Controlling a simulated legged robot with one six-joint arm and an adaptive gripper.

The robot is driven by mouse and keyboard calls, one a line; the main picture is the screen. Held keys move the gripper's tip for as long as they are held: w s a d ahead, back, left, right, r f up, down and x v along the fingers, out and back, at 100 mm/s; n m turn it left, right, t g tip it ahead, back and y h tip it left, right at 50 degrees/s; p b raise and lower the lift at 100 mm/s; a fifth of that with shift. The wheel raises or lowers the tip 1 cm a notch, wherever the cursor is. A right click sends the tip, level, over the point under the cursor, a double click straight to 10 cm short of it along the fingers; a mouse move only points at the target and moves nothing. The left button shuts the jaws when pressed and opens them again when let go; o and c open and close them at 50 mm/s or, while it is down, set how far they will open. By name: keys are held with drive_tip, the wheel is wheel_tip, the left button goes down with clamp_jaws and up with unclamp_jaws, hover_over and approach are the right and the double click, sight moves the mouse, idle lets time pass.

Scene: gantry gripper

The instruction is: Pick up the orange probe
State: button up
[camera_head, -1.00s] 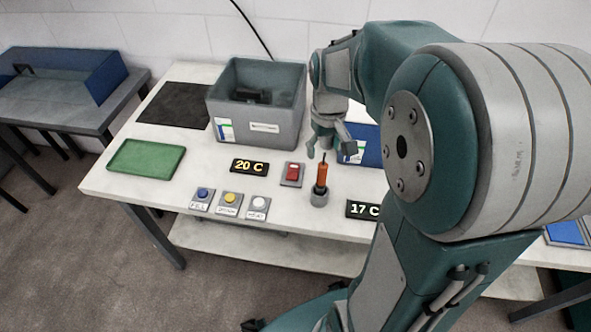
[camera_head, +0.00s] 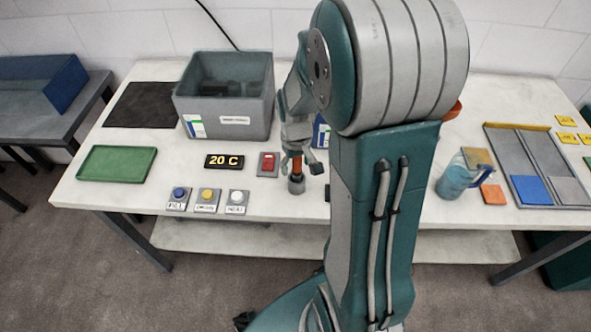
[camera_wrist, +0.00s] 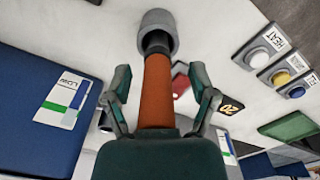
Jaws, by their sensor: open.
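The orange probe (camera_head: 297,166) stands upright in a small grey round holder (camera_head: 296,185) near the table's front edge. In the wrist view the probe (camera_wrist: 156,92) lies between the two fingers of my gripper (camera_wrist: 160,98), with its far end in the grey holder (camera_wrist: 157,28). The fingers are spread, with a gap on each side of the probe. In the head view my gripper (camera_head: 298,160) is at the probe from above and partly hides it.
A grey bin (camera_head: 227,125) stands behind. A 20 C display (camera_head: 224,161), a red switch (camera_head: 268,164) and several push buttons (camera_head: 207,200) are left of the holder. A blue box (camera_wrist: 40,110) is close beside my gripper.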

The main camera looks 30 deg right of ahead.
drive_tip(key=shift+d, duration=0.25)
drive_tip(key=c, duration=1)
drive_tip(key=shift+a, duration=0.15)
clamp_jaws()
drive_tip(key=shift+a, duration=0.1)
